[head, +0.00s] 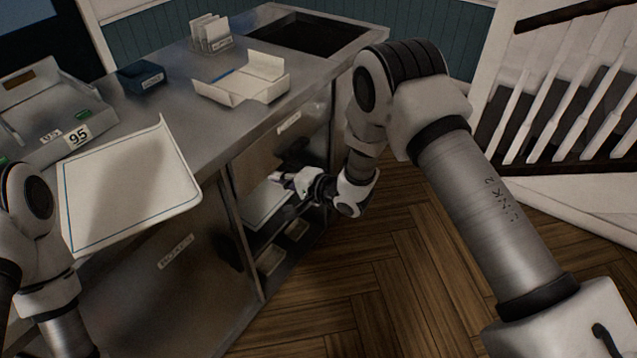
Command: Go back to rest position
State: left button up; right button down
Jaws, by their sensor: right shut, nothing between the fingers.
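My right arm comes in from the right and bends down over the floor. Its gripper (280,179) is small in view, shut and empty, at the open front of the counter's shelf space. It is just above or in front of a pale tray (262,204) on a shelf; I cannot tell whether they touch. Part of my left arm shows at the left edge beside the counter, but its gripper is out of view.
The metal counter (205,128) carries a large white tray (135,185) overhanging its front edge, an open white carton (243,82), a dark blue box (141,75) and a grey bin marked 95 (50,150). Wooden floor (390,290) is clear; a stair railing (560,90) stands right.

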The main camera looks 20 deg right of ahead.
jog(key=v, duration=0.8)
jog(key=s+d+f+m+g+h, duration=0.15)
jog(key=s+f+g+h, duration=0.25)
jog(key=s+f, duration=1)
jog(key=s+d+f+n+g+h, duration=0.1)
jog(key=s+d+f+n+g, duration=0.1)
jog(key=s, duration=0.4)
jog(key=s+d+f+n+g+h, duration=0.2)
jog(key=s+d+n+g, duration=0.1)
jog(key=s+n, duration=0.2)
jog(key=s+d+f+n+g+h, duration=0.2)
jog(key=s+d+n, duration=0.1)
jog(key=s, duration=0.6)
jog(key=shift+f+n+g+b, duration=0.3)
jog(key=shift+n, duration=0.35)
